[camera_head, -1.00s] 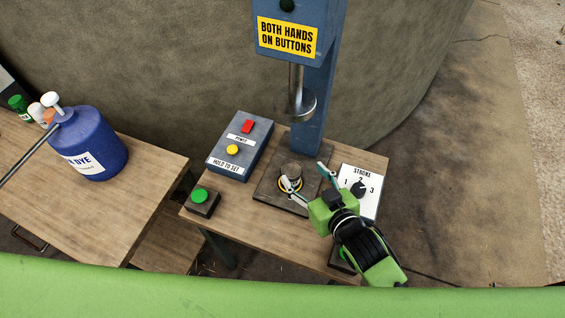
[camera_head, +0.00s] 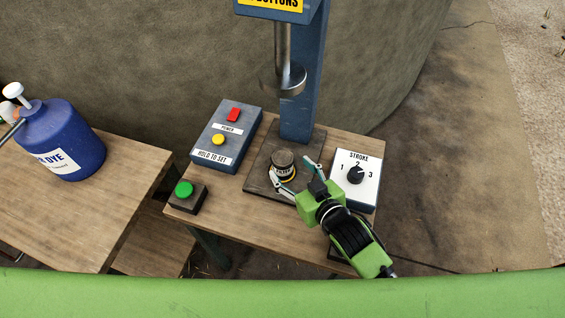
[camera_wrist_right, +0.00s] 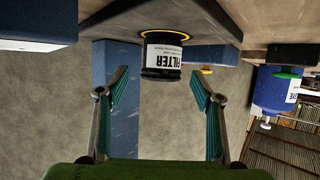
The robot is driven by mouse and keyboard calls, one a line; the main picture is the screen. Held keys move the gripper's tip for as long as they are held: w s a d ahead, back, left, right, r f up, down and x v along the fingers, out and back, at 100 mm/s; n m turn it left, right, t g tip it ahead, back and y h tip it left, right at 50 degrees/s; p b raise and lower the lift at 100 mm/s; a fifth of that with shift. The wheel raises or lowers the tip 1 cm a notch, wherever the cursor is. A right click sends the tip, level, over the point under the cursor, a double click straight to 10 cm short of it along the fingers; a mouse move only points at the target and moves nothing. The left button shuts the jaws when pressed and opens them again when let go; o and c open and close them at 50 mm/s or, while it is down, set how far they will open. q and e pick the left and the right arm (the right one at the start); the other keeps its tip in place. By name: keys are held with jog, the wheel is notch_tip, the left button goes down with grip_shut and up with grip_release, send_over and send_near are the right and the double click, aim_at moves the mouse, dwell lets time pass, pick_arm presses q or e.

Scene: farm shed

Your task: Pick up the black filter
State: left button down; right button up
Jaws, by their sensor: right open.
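The black filter (camera_head: 283,163) stands upright on the press's dark base plate (camera_head: 262,183), below the raised press ram (camera_head: 284,78). In the right wrist view the filter (camera_wrist_right: 163,58) has a white label reading "FILTER" and appears upside down, beyond the fingertips and between their lines. My right gripper (camera_head: 296,175) is open, with one finger at the filter's lower left side and the other to its right. The right wrist view shows both fingers (camera_wrist_right: 160,88) spread wide with nothing between the pads. My left gripper is not in view.
A control box (camera_head: 226,137) with red and yellow buttons stands left of the base. A green button (camera_head: 184,188) sits at the front left, and a stroke dial box (camera_head: 354,178) is close on the right. A blue dye jug (camera_head: 62,139) stands on the left table.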

aim_at(282, 160)
jog(key=shift+a+p+x, duration=0.2)
jog(key=shift+p+x, duration=0.45)
jog(key=shift+x, duration=2.25)
jog(key=shift+s+r, duration=0.1)
jog(key=shift+r, duration=0.1)
jog(key=shift+c, duration=0.4)
jog(key=c, duration=1.3)
